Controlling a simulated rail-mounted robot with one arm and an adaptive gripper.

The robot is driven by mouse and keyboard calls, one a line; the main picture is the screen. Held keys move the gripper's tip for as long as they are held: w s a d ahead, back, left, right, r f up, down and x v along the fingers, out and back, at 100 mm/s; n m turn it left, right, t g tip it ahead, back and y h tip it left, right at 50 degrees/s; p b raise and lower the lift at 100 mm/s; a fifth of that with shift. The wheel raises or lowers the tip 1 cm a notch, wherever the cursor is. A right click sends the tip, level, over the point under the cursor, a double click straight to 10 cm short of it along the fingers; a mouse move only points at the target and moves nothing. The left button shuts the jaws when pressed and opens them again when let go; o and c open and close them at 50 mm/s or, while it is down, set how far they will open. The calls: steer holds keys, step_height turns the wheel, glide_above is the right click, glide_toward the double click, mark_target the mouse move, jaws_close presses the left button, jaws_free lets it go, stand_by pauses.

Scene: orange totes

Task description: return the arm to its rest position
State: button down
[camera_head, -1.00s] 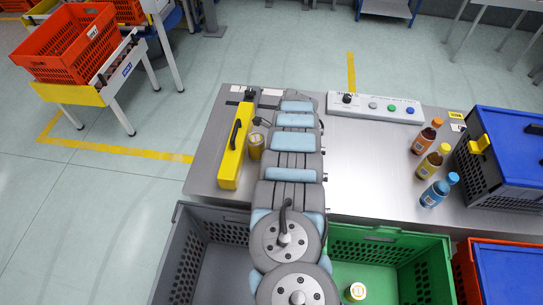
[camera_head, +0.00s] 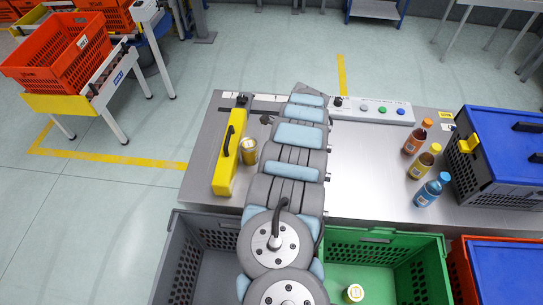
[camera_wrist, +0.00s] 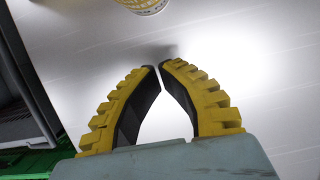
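My arm stretches over the workbench in the head view, and its end hides my gripper there. In the wrist view my gripper (camera_wrist: 160,66) has its two yellow-and-black fingers bent together. Their tips meet or almost meet, with only a sliver between them, and nothing is held. The fingers are over the bare grey bench top (camera_wrist: 245,60). A yellow-and-white round object (camera_wrist: 146,5) is cut off by the top edge of the wrist view, apart from the fingertips.
A yellow case (camera_head: 228,165) and gold can (camera_head: 249,152) stand left of my arm. Bottles (camera_head: 417,137) and a blue-lidded crate (camera_head: 510,145) stand right. Grey (camera_head: 180,235) and green (camera_head: 437,245) crates sit in front; a white-capped jar (camera_head: 353,293) is in the green one.

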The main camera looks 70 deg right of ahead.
steer(key=shift+p+v, duration=0.35)
steer(key=shift+v, duration=2.6)
